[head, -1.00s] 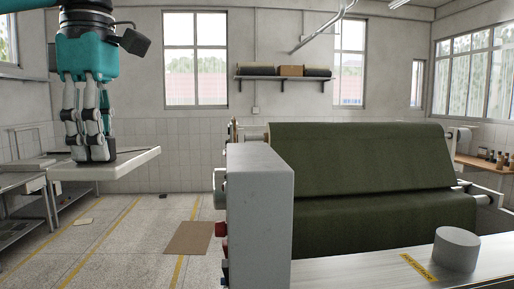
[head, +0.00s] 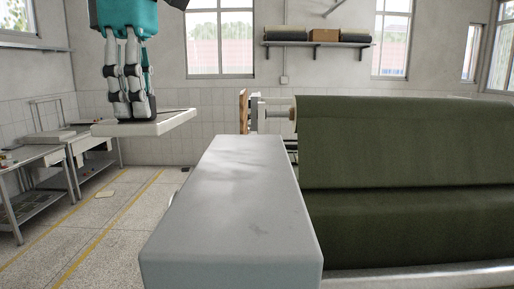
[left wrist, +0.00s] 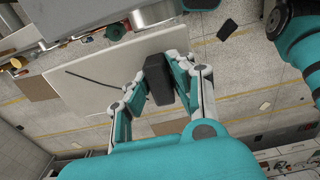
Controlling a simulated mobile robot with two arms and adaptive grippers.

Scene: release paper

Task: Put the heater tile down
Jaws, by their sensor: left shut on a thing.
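The heater tile (head: 172,120) is a flat off-white slab, held roughly level in the air at the left of the head view. My left gripper (head: 133,108) points down and is shut on a dark block on the tile's upper face. In the left wrist view the tile (left wrist: 92,62) spreads out below the fingers, with a thin dark line, perhaps a cable, across it. The dark block (left wrist: 158,80) sits between the fingers of my left gripper (left wrist: 157,88). The tile's underside is hidden. My right gripper is not in view.
A long grey machine housing (head: 235,215) fills the front middle, right of the tile. Dark green material on a roller (head: 400,145) stands to its right. Steel tables (head: 40,160) line the left. Open floor (head: 105,225) with yellow lines lies between.

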